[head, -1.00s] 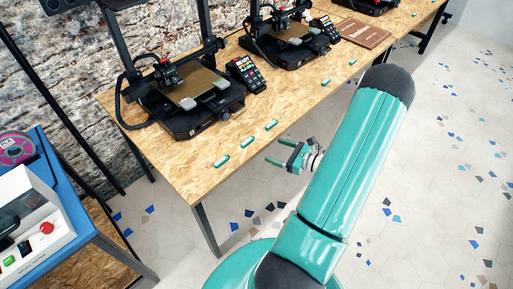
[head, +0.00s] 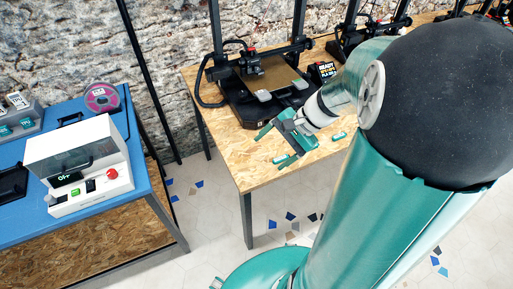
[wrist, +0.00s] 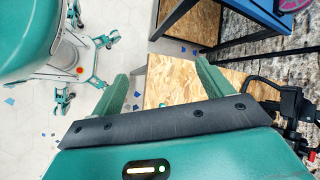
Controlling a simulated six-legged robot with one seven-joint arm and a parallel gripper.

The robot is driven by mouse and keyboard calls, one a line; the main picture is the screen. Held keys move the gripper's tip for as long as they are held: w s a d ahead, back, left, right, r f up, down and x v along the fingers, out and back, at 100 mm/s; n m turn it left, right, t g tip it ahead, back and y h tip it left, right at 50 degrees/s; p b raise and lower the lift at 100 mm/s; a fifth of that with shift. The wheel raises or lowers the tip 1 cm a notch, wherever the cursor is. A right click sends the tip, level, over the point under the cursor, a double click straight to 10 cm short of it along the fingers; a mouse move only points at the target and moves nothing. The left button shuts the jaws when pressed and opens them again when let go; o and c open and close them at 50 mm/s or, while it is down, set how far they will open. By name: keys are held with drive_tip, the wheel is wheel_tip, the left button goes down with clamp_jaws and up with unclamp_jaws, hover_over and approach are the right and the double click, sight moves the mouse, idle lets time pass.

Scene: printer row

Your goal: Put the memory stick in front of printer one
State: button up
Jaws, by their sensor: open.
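The nearest printer (head: 262,88), black with a tan bed, stands at the left end of the wooden table (head: 222,160); I take it to be printer one. A small teal-and-white piece (head: 340,136) lies on the table to its front right. Another (head: 281,158) shows by a fingertip. I cannot tell which of these is the memory stick. My gripper (head: 276,146) is open and empty over the table's front left part, in front of the printer. In the wrist view its fingers (wrist: 163,72) are apart, with bare board between them and a teal bit (wrist: 161,104) at the gripper's edge.
A blue table (head: 150,178) stands at the left with a white machine (head: 80,165) and a pink-and-grey spool (head: 101,97). A floor gap lies between the tables. More printers (head: 350,35) stand further right. My arm hides much of the right side.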

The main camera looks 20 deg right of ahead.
drive_tip(key=s+a+r+n+t+h, duration=0.1)
drive_tip(key=s+a+r+n+h, duration=0.2)
drive_tip(key=r+n, duration=0.3)
drive_tip(key=s+a+r+n+t+h, duration=0.2)
drive_tip(key=s+a+r+n+h, duration=0.2)
drive_tip(key=s+a+r+n, duration=0.1)
drive_tip(key=shift+a+r+n, duration=0.35)
drive_tip(key=shift+r+n, duration=0.35)
drive_tip(key=shift+r, duration=0.2)
